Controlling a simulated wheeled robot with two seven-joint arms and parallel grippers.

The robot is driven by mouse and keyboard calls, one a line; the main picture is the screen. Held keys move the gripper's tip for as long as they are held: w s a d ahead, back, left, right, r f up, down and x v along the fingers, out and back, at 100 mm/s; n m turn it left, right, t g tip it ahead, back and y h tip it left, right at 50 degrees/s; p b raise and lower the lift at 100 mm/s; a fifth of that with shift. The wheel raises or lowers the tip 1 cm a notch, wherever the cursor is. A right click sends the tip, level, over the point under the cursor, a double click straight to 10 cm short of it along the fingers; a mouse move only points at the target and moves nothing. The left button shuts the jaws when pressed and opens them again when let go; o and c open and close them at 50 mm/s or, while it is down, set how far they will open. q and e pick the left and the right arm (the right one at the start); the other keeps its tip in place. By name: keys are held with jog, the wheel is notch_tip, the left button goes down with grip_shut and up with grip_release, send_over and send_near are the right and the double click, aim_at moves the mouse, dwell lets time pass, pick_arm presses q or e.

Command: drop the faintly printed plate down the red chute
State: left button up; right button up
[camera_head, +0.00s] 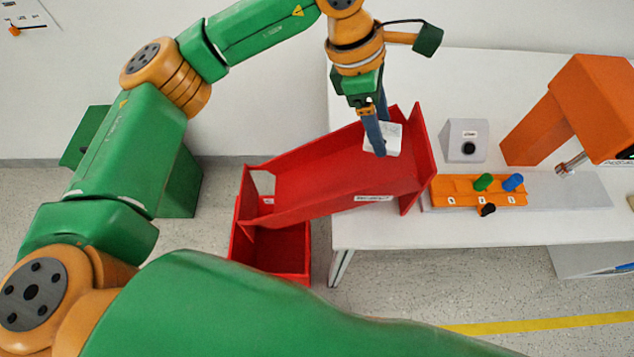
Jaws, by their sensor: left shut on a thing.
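The red chute (325,179) slopes down to the left from the white table and leads to a red bin (273,250) beside it. My left gripper (378,146) points down over the upper right end of the chute. It is shut on a small white plate (393,139), which shows at its fingers within the outline of the chute. Whether the plate touches the chute, I cannot tell. Any print on the plate is too small to see. My right gripper is not in view.
An orange block (479,192) with green, blue and black knobs sits right of the chute. A grey box with a black knob (468,148) stands behind it. An orange machine (590,105) stands at the right. The table front (375,232) is clear.

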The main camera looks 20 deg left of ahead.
pick_arm(q)
jog(key=o, duration=1.5)
jog(key=shift+d+r, duration=0.1)
jog(key=shift+a+r, duration=0.25)
jog(key=shift+r, duration=0.05)
jog(key=b+v, duration=0.1)
jog(key=v, duration=0.5)
jog(key=shift+s+r, duration=0.1)
jog(key=shift+r, duration=0.1)
